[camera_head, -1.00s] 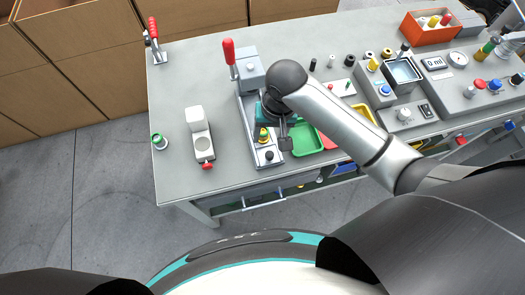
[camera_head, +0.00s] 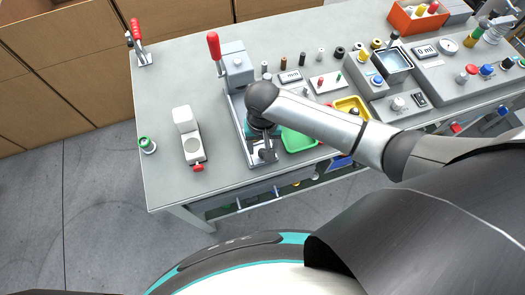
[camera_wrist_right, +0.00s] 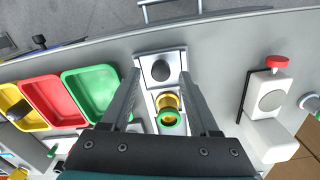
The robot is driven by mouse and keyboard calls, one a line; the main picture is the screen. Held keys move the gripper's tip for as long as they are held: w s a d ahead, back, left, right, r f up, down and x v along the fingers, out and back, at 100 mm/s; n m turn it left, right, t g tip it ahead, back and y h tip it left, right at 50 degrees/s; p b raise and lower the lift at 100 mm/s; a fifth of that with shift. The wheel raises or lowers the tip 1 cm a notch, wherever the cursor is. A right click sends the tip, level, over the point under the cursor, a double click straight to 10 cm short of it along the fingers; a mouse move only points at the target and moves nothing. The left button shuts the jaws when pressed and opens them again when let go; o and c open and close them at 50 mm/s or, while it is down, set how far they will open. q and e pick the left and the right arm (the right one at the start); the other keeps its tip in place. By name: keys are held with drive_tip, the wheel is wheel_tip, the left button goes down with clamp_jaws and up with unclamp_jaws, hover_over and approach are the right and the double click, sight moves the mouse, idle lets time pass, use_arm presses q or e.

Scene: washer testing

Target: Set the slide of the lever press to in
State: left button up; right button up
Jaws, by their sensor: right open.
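The lever press (camera_head: 238,66) stands on the table with a grey head and an upright red-handled lever. Its rail runs toward the table's front edge. In the right wrist view the slide (camera_wrist_right: 146,80) shows a black knob (camera_wrist_right: 160,70) at its front end. A yellow part with a green ring (camera_wrist_right: 171,117) sits on the slide, away from the press head. My right gripper (camera_head: 264,152) is over the front of the slide. In the right wrist view its open fingers (camera_wrist_right: 160,74) stand on either side of the knob, apart from it. My left gripper is out of view.
A white device with a red knob (camera_head: 197,166) and a green-ringed cylinder (camera_head: 147,145) stand left of the press. Green (camera_head: 298,141) and yellow (camera_head: 352,104) trays lie to its right. A toggle clamp (camera_head: 138,42) stands at the far left corner. The table between is clear.

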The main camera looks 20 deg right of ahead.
drive_tip(key=shift+f, duration=1.4)
drive_tip(key=shift+c, duration=0.3)
clamp_jaws()
